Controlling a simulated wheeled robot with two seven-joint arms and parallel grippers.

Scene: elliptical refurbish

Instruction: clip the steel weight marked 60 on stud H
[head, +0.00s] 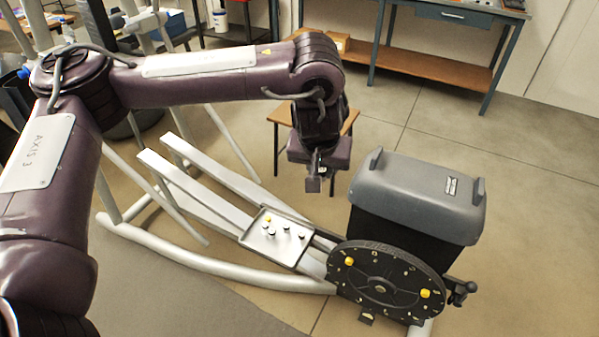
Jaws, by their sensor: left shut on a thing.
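My left gripper (314,181) points down, above and to the right of the weight tray (247,238). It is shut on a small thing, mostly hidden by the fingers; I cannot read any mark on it. Several small steel weights and a yellow one (268,219) stand on the tray, their marks too small to read. The black flywheel disc (380,287) faces me with letters around its rim. Yellow weights sit on it at the left (349,261) and right (425,293). I cannot tell which stud is H. The gripper is apart from the disc. My right gripper is not in view.
A grey-topped housing (420,190) stands behind the disc, right of my gripper. A crank handle (460,292) sticks out at the disc's right. White frame rails (200,185) run to the upper left. A wooden stool (283,116) and a workbench (425,62) stand behind.

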